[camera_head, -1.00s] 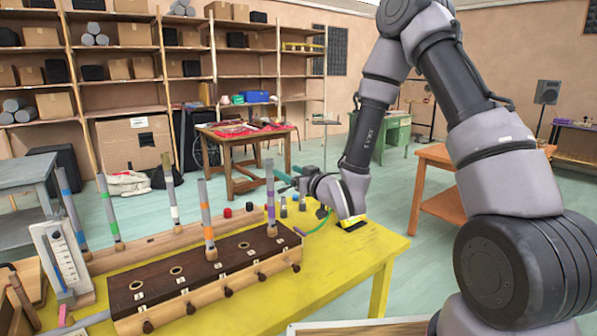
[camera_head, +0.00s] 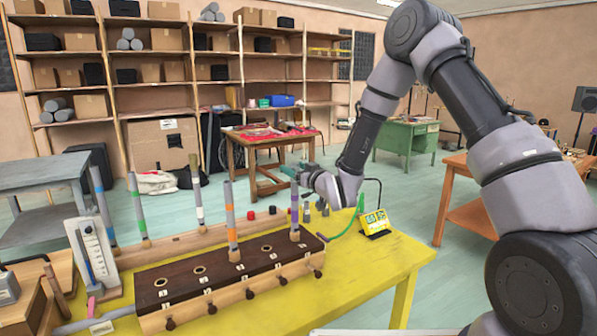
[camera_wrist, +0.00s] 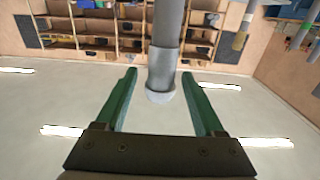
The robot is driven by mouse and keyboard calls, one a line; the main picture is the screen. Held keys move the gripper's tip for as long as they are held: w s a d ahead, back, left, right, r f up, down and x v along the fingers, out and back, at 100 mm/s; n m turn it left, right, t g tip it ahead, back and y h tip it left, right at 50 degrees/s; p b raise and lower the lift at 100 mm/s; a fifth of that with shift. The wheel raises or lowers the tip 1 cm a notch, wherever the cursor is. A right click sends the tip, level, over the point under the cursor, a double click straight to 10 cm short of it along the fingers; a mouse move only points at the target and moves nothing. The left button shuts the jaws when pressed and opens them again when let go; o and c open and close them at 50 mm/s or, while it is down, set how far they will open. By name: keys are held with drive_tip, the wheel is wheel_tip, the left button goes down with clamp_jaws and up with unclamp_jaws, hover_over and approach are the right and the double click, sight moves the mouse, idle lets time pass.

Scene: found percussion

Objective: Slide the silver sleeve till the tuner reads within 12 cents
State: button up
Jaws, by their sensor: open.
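My gripper (camera_wrist: 160,74) has green fingers and is open. In the wrist view a grey pipe (camera_wrist: 167,22) with a wider silver sleeve (camera_wrist: 163,64) at its end stands between the fingers, with a visible gap on each side. In the head view my gripper (camera_head: 291,171) is at the top of the purple-banded pipe (camera_head: 294,212), which stands upright at the right end of the dark wooden chest. The sleeve is hard to make out there. The yellow tuner (camera_head: 376,222) stands on the table to the right, its display lit but too small to read.
The dark wooden chest (camera_head: 222,270) with numbered holes and knobs lies on the yellow table (camera_head: 345,268). An orange-banded pipe (camera_head: 231,215) stands on it, with other banded pipes behind and left. A white gauge stand (camera_head: 93,255) is at left. The table's right front is clear.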

clamp_jaws()
drive_tip(key=shift+f, duration=0.7)
idle(0.3)
unclamp_jaws()
